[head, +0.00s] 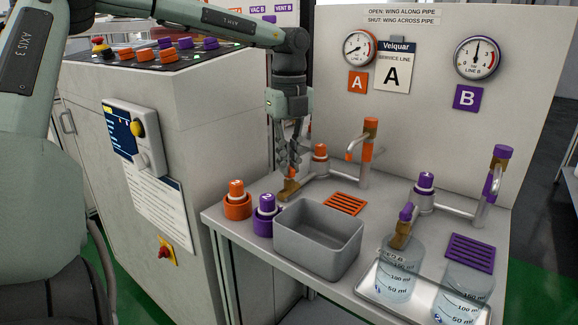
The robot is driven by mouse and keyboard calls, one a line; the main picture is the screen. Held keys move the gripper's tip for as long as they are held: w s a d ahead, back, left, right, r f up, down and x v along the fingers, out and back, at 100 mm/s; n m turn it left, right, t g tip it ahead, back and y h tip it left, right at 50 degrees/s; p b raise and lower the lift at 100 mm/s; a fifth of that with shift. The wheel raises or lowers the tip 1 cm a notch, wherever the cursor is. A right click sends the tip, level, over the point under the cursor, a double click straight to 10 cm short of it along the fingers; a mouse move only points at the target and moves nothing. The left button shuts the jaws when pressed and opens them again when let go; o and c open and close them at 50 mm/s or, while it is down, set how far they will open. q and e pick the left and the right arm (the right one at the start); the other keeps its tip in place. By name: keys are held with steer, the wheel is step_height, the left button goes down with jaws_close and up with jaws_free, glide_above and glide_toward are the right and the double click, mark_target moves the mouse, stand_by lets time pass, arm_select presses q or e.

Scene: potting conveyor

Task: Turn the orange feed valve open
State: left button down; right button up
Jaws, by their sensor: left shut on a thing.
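The orange feed valve has a brass body (289,194) at the left end of the orange line's pipe, near the back left of the bench. My left gripper (290,170) comes down from above and is shut on its orange wing. The fingers cover most of the wing, so I cannot tell whether it lies along or across the pipe. A sign (402,14) on the back panel reads open with wing along pipe, shut with wing across. My right gripper is not in view.
A grey bin (318,253) stands in front of the valve, with orange (237,208) and purple (264,226) capped holders to its left. An orange-capped fitting (320,153) and upright pipe stand close right. A purple valve (406,212) and two beakers are further right.

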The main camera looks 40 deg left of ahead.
arm_select(q)
steer(key=m, duration=0.2)
steer(key=shift+m+b, duration=0.3)
steer(key=shift+m, duration=0.1)
steer(key=m, duration=0.3)
steer(key=shift+m, duration=0.3)
steer(key=m, duration=0.4)
steer(key=shift+m, duration=1.1)
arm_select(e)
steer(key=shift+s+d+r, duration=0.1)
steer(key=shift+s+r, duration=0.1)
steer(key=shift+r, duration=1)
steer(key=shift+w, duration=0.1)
arm_select(q)
steer(key=c, duration=1.6)
jaws_free()
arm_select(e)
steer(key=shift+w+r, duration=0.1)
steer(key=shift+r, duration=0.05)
